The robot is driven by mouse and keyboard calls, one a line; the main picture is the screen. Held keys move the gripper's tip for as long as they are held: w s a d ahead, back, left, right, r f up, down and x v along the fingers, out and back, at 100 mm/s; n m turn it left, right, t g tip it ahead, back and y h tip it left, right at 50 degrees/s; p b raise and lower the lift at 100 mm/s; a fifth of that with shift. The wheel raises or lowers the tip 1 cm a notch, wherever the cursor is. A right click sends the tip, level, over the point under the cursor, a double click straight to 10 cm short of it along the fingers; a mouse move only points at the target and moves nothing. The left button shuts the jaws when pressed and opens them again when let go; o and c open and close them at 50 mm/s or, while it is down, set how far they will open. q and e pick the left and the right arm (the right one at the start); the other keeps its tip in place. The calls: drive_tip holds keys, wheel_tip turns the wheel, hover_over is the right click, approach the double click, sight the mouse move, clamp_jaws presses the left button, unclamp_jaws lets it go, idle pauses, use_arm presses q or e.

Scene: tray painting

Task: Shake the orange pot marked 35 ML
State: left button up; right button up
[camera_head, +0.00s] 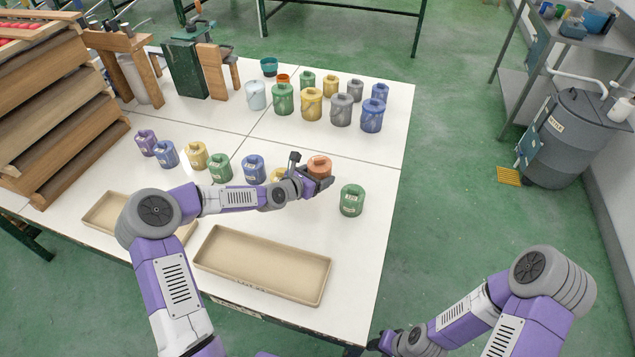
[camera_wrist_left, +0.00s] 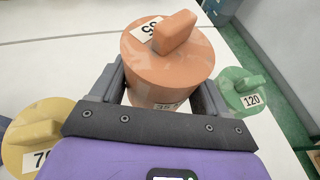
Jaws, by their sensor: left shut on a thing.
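The orange pot (camera_head: 319,166) is in the jaws of my left gripper (camera_head: 311,184) on the right half of the table. In the left wrist view the orange pot (camera_wrist_left: 167,62) has a lid with a raised bar handle and labels that read 35. The left gripper (camera_wrist_left: 160,97) is shut on it, one finger on each side. I cannot tell whether its base touches the table. My right gripper (camera_head: 385,343) is low at the bottom of the head view, off the table's edge; its fingers are too small to read.
A green pot marked 120 (camera_wrist_left: 243,92) stands right of the orange pot, and a yellow pot (camera_wrist_left: 38,135) stands to the left. Several more pots stand in rows on the white table (camera_head: 385,110). An empty beige tray (camera_head: 262,262) lies in front. Wooden shelving (camera_head: 60,100) stands at left.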

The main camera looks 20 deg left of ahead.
sight(317, 160)
use_arm(q)
wheel_tip(317, 160, up, 6)
drive_tip(key=shift+r+p, duration=0.15)
drive_tip(key=shift+p, duration=1)
drive_tip(key=shift+r+p, duration=2.75)
drive_tip(key=shift+r, duration=1.25)
